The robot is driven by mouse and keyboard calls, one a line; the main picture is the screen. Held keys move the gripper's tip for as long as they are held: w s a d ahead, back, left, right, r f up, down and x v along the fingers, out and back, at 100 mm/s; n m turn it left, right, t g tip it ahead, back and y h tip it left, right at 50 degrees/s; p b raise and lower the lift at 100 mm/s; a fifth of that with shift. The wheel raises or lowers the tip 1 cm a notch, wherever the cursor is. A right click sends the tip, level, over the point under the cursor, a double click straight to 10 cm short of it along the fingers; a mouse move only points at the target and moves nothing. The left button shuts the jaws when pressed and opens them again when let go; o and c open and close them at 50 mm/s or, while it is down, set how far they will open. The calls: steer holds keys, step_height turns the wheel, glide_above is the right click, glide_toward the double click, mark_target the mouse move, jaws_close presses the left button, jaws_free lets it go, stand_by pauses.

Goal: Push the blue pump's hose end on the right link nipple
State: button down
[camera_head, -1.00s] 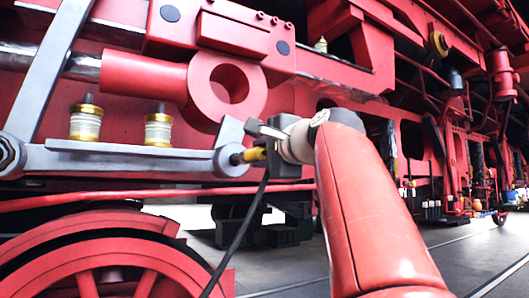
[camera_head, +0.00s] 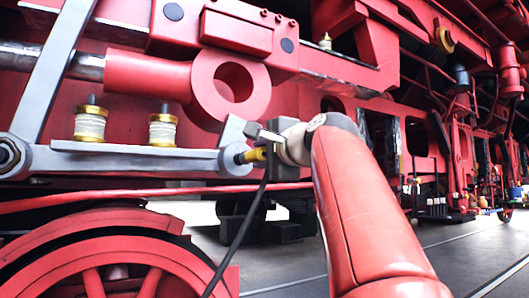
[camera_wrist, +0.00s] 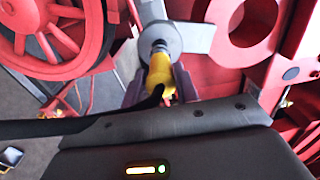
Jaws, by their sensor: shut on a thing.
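The grey link (camera_head: 150,161) runs level across the left of the head view; its rounded right end also shows in the wrist view (camera_wrist: 183,39). A short dark nipple (camera_wrist: 160,46) sticks out of that end. My gripper (camera_head: 261,152) is shut on the yellow hose end (camera_wrist: 160,72), which sits between the two fingers in the wrist view. The hose end is in line with the nipple and its front meets it. How far it sits over the nipple I cannot tell. The black hose (camera_head: 239,238) hangs down from my gripper.
Two brass-capped white fittings (camera_head: 90,123) stand above the link. A red ring-shaped rod end (camera_head: 230,84) is just above my gripper. A red wheel (camera_head: 95,265) is below left. Open floor (camera_head: 455,245) lies to the right.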

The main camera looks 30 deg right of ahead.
steer(key=shift+w+p, duration=0.4)
steer(key=shift+w, duration=0.4)
steer(key=c, duration=1)
jaws_free()
steer(key=shift+o, duration=0.2)
steer(key=s+b, duration=0.2)
steer(key=s, duration=0.6)
steer(key=s+a+f+n+g, duration=0.1)
steer(key=a+f+n+g, duration=0.25)
steer(key=f, duration=0.95)
steer(key=s+a+f+n+g, duration=0.1)
steer(key=a+f+n+g, duration=0.3)
steer(key=f, duration=0.8)
steer(key=s+a+f+n+g, duration=0.1)
steer(key=s+a+f+n, duration=0.1)
steer(key=f, duration=0.7)
steer(key=s+a+f+n+g, duration=0.2)
steer(key=s+f+n, duration=0.3)
steer(key=f, duration=0.5)
steer(key=s+a+f+n+g, duration=0.2)
steer(key=s+f, duration=0.4)
steer(key=f, duration=0.4)
steer(key=shift+s+n+h, duration=0.3)
steer(key=shift+s+n, duration=0.05)
steer(key=shift+n, duration=0.3)
